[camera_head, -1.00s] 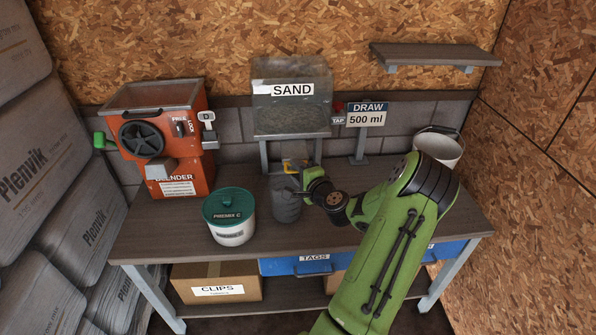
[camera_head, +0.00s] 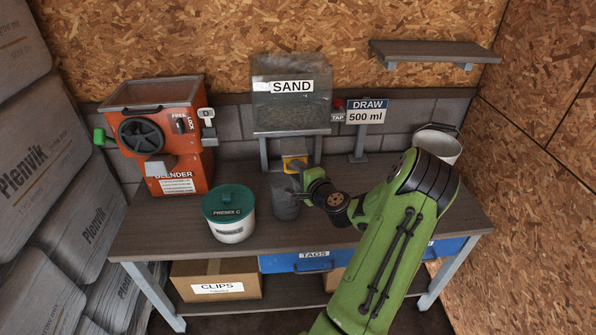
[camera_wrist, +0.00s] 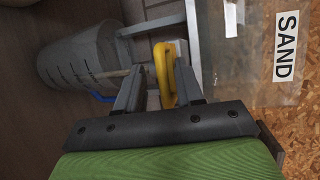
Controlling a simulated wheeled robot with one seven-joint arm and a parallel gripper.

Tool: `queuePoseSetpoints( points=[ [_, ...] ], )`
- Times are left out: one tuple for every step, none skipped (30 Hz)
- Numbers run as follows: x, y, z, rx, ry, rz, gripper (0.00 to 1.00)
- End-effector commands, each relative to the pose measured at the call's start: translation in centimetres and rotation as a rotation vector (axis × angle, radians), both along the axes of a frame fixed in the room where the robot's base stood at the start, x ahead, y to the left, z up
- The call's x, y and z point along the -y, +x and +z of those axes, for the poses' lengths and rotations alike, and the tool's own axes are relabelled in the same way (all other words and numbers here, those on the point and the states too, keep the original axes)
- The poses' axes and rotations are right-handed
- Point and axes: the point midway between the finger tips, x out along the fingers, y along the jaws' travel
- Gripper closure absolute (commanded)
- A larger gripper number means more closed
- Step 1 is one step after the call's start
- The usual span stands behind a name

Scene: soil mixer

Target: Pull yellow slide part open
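The yellow slide part (camera_head: 294,163) sits under the clear hopper labelled SAND (camera_head: 291,105). In the wrist view its yellow loop-shaped handle (camera_wrist: 163,76) stands between my two fingers. My gripper (camera_wrist: 159,72) is open around the handle, with a visible gap on the left finger's side; the right finger is close to the handle or touching it, I cannot tell which. In the head view my gripper (camera_head: 304,187) is in front of the hopper's outlet, partly hidden by my wrist. A grey jug (camera_head: 285,198) with marks stands below the outlet; it also shows in the wrist view (camera_wrist: 80,56).
An orange blender (camera_head: 165,140) and a teal-lidded tub (camera_head: 229,214) stand left on the workbench (camera_head: 150,235). A DRAW 500 ml sign (camera_head: 366,113) stands right of the hopper. A white bucket (camera_head: 440,146) is at the bench's right end, beside my arm.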

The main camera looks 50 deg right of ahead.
Motion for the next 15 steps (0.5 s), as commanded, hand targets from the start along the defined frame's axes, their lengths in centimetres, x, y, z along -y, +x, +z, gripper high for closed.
queuePoseSetpoints(
  points=[
    [0.0,0.0,0.0,0.0,0.0,-0.001,0.63],
    [0.0,0.0,0.0,0.001,-0.001,-0.001,0.63],
    [0.0,0.0,0.1,0.002,-0.001,-0.001,0.63],
    [0.0,0.0,0.1,0.003,-0.001,-0.001,0.63],
    [0.0,0.0,0.1,0.003,-0.002,-0.001,0.63],
    [0.1,0.0,0.2,0.004,-0.003,-0.001,0.63],
    [0.1,0.0,0.2,0.004,-0.003,-0.001,0.63],
    [0.0,-0.1,0.2,0.004,-0.002,-0.001,0.63],
    [-0.1,-0.3,0.2,0.004,-0.003,-0.002,0.63],
    [-0.2,-0.6,0.3,0.003,-0.001,-0.003,0.63],
    [-0.3,-1.0,0.3,0.003,-0.002,-0.004,0.63],
    [-0.6,-1.7,0.5,0.003,0.0,-0.005,0.63],
    [-0.9,-2.3,0.6,0.003,0.0,-0.006,0.63],
    [-1.2,-3.0,0.8,0.003,0.0,-0.007,0.63],
    [-1.7,-4.1,1.0,0.003,0.001,-0.008,0.63]
  ],
)
